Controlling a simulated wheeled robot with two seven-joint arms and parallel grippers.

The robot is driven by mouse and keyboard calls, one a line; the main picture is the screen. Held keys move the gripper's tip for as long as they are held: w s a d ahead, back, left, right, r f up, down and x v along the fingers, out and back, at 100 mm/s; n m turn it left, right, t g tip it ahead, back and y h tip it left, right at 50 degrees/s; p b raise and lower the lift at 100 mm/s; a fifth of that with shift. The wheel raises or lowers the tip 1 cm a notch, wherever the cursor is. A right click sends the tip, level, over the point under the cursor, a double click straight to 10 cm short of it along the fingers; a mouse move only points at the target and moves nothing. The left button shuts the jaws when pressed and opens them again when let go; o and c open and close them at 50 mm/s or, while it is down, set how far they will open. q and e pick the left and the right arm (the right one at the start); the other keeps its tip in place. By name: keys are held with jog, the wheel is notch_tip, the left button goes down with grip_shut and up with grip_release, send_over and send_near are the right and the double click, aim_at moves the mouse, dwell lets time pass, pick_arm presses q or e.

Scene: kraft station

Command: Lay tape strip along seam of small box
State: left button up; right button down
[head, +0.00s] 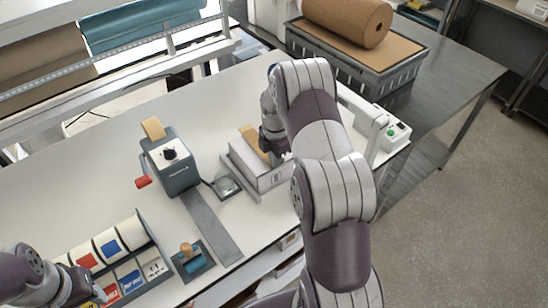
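The small box (250,173), white, stands on the white bench right of centre. A tan tape strip (250,136) shows at its top, running toward my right gripper; whether it lies flat on the seam I cannot tell. My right gripper (273,152) is over the right part of the box top, beside the strip. My arm and the dark gripper hide that end of the box, and the fingertips are too small to read. My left gripper (97,297) is at the bottom left corner near the label rack, its fingers partly cut off and unclear.
A grey tape dispenser (172,172) with a tan tab and red handle stands left of the box. A small dish (227,186), a blue-handled tool (190,259) and a rack of labels (113,247) are nearby. A paper roll (345,20) lies behind.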

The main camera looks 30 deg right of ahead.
jog(key=shift+a, duration=0.2)
jog(key=shift+d, duration=0.15)
jog(key=shift+f, duration=0.35)
dwell(0.3)
jog(key=c, duration=1.3)
grip_release()
jog(key=shift+r, duration=0.1)
jog(key=shift+r+p, duration=1.4)
jog(key=shift+r, duration=0.85)
